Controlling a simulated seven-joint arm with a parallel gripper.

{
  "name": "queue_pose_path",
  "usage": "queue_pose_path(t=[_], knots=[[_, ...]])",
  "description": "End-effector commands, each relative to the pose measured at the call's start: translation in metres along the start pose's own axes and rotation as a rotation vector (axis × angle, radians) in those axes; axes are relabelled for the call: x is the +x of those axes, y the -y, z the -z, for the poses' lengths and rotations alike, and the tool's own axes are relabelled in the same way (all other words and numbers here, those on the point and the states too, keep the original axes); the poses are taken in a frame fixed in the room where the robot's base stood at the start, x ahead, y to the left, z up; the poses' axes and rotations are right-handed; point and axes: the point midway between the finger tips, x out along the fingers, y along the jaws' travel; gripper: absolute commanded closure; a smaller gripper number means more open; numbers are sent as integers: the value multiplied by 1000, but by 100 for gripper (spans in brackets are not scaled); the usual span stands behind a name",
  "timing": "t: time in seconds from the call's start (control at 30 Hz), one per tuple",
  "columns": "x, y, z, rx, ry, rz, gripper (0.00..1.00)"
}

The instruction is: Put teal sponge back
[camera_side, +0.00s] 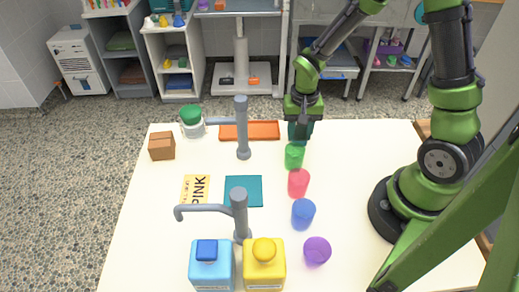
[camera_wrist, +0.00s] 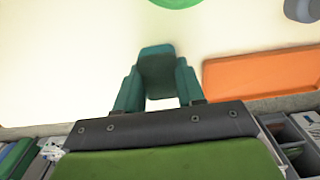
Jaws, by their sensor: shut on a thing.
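The teal sponge (camera_wrist: 157,65) is between the teal fingers of my gripper (camera_wrist: 158,80) in the wrist view, with a finger against each side. In the side view my gripper (camera_side: 301,122) is at the far edge of the white table, just beyond the green cup and to the right of the orange tray. The sponge is hard to tell from the fingers there. A flat teal mat (camera_side: 243,191) lies bare in the middle of the table.
The orange tray (camera_side: 262,131) is empty. Green (camera_side: 294,156), red (camera_side: 298,183), blue (camera_side: 303,213) and purple (camera_side: 317,250) cups form a row. Two grey taps (camera_side: 242,135) (camera_side: 239,215) stand upright.

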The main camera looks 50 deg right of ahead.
Motion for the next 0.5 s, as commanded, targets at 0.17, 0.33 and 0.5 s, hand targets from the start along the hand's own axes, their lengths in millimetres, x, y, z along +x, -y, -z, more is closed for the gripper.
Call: queue_pose_path(t=[0.17,0.33,0.5], knots=[[2,0,0,0,1,0,43],[2,0,0,0,1,-1,36],[0,0,0,0,0,0,36]])
